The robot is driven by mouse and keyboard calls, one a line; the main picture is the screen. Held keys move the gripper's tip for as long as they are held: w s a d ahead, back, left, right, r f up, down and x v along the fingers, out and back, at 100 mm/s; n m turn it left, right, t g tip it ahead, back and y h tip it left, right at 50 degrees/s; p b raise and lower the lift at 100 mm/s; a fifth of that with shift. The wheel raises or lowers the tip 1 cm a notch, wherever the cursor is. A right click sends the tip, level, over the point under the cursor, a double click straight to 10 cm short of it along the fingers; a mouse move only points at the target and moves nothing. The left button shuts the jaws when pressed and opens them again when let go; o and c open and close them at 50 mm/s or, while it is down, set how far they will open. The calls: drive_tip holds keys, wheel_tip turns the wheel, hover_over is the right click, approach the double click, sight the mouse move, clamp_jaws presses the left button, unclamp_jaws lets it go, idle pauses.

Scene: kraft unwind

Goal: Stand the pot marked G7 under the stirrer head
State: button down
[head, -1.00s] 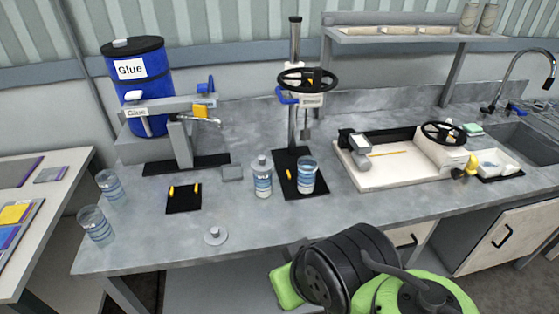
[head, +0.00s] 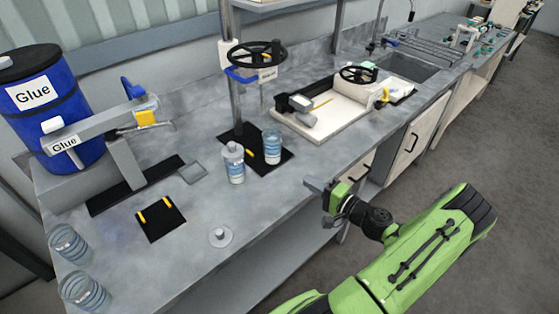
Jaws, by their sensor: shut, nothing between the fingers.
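The stirrer stand has a black handwheel (head: 255,54) and a stirrer head (head: 267,74) on a grey post. Its black base plate (head: 225,137) lies on the bench. A clear pot with a blue label (head: 272,147) stands on that plate. A white-capped bottle (head: 234,165) stands beside the plate's left edge. Two more clear pots, one farther (head: 70,244) and one nearer (head: 84,291), stand at the bench's left end. I cannot read G7 on any pot. My gripper (head: 312,184) is shut and empty by the bench's front edge, right of the pots.
A blue glue drum (head: 45,115) and glue dispenser arm (head: 110,120) are at the left. A black pad with yellow strips (head: 160,219) and a round lid (head: 220,237) lie on the bench. A white tray machine (head: 325,125) stands right of the stirrer. Open floor lies at the right.

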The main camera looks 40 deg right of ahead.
drive_tip(key=s+d+m+h, duration=0.1)
approach(279, 154)
drive_tip(key=shift+t, duration=0.3)
drive_tip(key=w, duration=0.6)
drive_tip(key=shift+w+a+f, duration=0.15)
drive_tip(key=shift+w+a, duration=0.15)
drive_tip(key=shift+w, duration=0.05)
drive_tip(key=w+b, duration=0.1)
drive_tip(key=w, duration=0.3)
drive_tip(key=shift+w, duration=0.4)
drive_tip(key=shift+s, duration=0.1)
